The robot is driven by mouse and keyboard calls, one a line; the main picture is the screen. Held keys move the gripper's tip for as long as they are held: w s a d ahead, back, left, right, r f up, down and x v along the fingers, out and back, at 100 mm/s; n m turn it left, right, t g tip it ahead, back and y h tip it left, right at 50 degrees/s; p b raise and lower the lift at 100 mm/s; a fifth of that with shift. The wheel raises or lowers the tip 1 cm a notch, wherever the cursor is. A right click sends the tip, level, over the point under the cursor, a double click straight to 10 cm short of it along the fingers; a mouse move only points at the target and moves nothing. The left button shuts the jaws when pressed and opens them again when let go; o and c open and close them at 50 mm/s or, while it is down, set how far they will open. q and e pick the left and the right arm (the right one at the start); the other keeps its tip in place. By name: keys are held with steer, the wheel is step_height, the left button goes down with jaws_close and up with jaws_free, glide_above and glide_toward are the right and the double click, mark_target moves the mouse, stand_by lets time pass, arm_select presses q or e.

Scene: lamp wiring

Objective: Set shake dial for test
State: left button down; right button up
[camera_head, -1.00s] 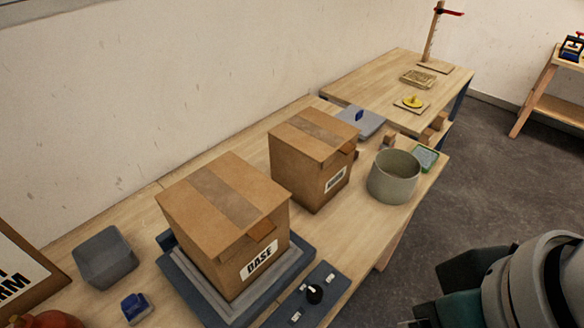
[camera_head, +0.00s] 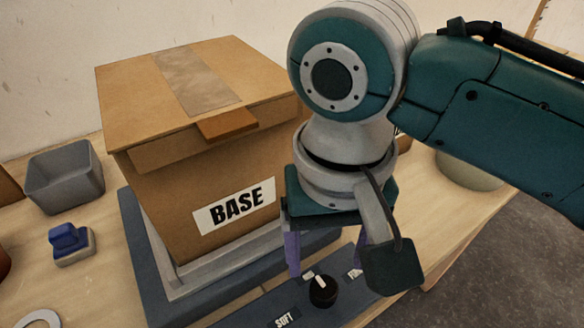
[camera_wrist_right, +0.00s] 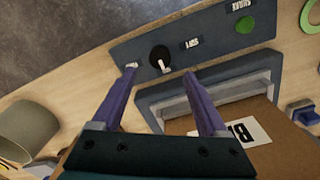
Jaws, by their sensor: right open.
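The shake dial (camera_head: 323,291) is a round black knob with a white pointer on a dark blue control panel (camera_head: 250,318). It also shows in the right wrist view (camera_wrist_right: 159,54). Its pointer aims toward the box side, between the SOFT label (camera_head: 285,319) and a partly covered label (camera_head: 354,273). My right gripper (camera_head: 327,265) is open, with purple fingers pointing down above the dial. In the wrist view, its fingertips (camera_wrist_right: 160,74) are spread to either side of the dial, apparently not touching it. My left gripper is out of view.
A cardboard box (camera_head: 190,175) marked BASE stands on the grey and blue platform behind the panel. A green button (camera_wrist_right: 245,24) sits farther along the panel. A grey bin (camera_head: 65,178) and a blue-handled block (camera_head: 72,243) lie left. A pot (camera_head: 470,170) stands right.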

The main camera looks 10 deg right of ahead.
mark_target(324, 288)
step_height(324, 288, down, 7)
steer(key=shift+d+f+b, duration=0.1)
steer(key=shift+f+b, duration=0.1)
steer(key=shift+b, duration=0.6)
jaws_close()
